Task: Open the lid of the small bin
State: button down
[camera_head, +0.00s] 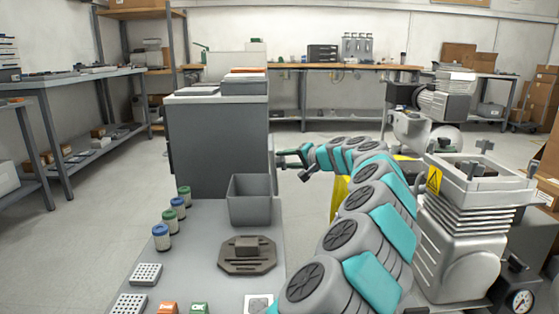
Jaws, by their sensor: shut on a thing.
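A small grey bin (250,205) stands upright on the grey bench top, and its top looks open. I see no separate lid on it. Behind it stands a large grey cabinet (215,150) with a light top. My gripper (281,158) is at the end of my teal and grey arm, beyond the small bin and to its right, by the cabinet's right edge. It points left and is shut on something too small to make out. The cabinet's right side face is hidden from this view.
The bench top (208,245) holds several blue- and green-capped filters (162,238), a dark octagonal plate (247,258) and perforated blocks (146,274). A compressor (460,230) with a warning label stands right of my arm. The floor at left is clear.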

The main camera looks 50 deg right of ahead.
jog(key=f, duration=0.1)
jog(key=s+f, duration=0.1)
jog(key=f, duration=0.1)
jog(key=shift+s+d, duration=0.15)
jog(key=shift+d, duration=0.25)
jog(key=shift+a+f+y+b, duration=0.2)
jog(key=shift+y+b, duration=0.1)
jog(key=c, duration=0.8)
grip_release()
jog(key=shift+c, duration=0.2)
jog(key=o, duration=0.4)
jog(key=shift+w+a, duration=0.1)
jog(key=shift+w, duration=0.25)
jog(key=shift+c, duration=0.2)
jog(key=d+r+p+v, duration=0.1)
jog(key=v, duration=0.7)
jog(key=shift+a, duration=0.35)
jog(key=shift+r, duration=0.15)
jog(key=shift+s, duration=0.1)
